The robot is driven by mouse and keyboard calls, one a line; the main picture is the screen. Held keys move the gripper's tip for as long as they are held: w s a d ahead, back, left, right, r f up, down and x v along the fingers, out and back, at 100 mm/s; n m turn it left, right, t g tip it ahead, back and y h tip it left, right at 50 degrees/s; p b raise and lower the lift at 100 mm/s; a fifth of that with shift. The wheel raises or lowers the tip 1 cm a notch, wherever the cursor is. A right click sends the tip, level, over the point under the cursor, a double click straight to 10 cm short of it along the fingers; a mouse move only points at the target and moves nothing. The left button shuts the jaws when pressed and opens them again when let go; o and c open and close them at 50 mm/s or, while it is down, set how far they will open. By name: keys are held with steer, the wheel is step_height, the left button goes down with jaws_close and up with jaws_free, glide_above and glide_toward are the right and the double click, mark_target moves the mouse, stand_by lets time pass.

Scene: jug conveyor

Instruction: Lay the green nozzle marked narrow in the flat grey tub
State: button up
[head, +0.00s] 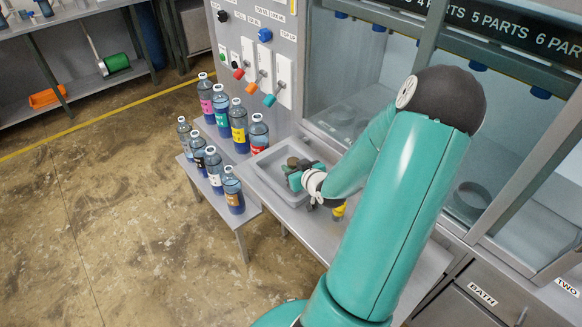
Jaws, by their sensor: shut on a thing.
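The flat grey tub (262,178) stands on the grey bench beside the bottles. My gripper (303,179) is over the tub's right part, reaching in from the right, with its fingers small and partly hidden by my wrist. It is shut on a small green piece, which looks like the green nozzle (294,181). Its narrow marking cannot be read here. I cannot tell whether the nozzle touches the tub floor. A small brownish round thing (292,162) shows just behind it, in or above the tub.
Several labelled bottles (239,126) stand left of the tub on the bench and a lower shelf. A yellow thing (339,211) is partly hidden below my wrist. A control panel (258,50) and glass cabinet (350,60) rise behind. Floor at left is clear.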

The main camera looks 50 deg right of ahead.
steer(key=shift+w+d+f, duration=0.2)
steer(key=shift+w+f, duration=0.35)
steer(key=shift+w, duration=0.15)
steer(key=shift+f, duration=0.25)
steer(key=o, duration=1)
steer(key=shift+r, duration=0.1)
